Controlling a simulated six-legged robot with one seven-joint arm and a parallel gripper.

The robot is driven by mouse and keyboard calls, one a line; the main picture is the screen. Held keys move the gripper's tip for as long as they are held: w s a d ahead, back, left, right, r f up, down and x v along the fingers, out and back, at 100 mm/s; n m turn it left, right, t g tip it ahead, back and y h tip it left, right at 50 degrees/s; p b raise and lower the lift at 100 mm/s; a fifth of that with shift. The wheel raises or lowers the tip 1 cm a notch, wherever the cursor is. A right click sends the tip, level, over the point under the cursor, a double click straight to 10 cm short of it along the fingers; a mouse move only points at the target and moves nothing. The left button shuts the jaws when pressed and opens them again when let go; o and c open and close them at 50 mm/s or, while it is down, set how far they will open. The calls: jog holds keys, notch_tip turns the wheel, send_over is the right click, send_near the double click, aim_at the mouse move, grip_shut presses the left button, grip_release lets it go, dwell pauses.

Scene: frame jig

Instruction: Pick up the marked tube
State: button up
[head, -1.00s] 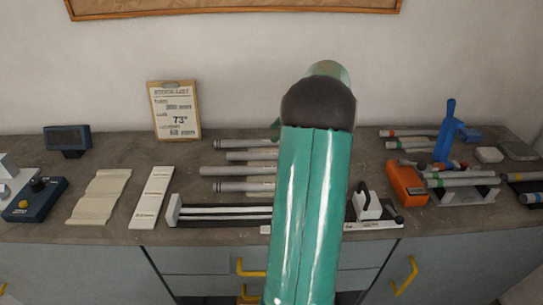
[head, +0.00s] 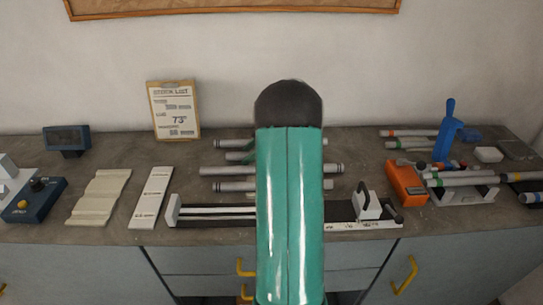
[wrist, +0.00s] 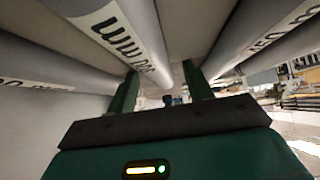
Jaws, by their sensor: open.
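Several grey tubes lie side by side in the middle of the bench, among them a long one (head: 228,171) and a nearer one (head: 230,186). My arm covers their middles in the head view, and my gripper is hidden there. In the wrist view, my gripper (wrist: 161,85) is open with two green fingers apart. A grey tube with dark print (wrist: 128,38) runs from the top left towards the gap between them. Another printed tube (wrist: 255,35) is at the right, and one (wrist: 45,75) at the left. I cannot tell which tube is the marked one.
A rail fixture (head: 215,211) with a white block (head: 367,205) lies in front of the tubes. An orange device (head: 406,183), a blue upright tool (head: 446,135) and more tubes crowd the right. White strips lie at left.

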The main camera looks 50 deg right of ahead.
jog(key=shift+c, duration=0.2)
grip_shut()
jog(key=shift+r, duration=0.2)
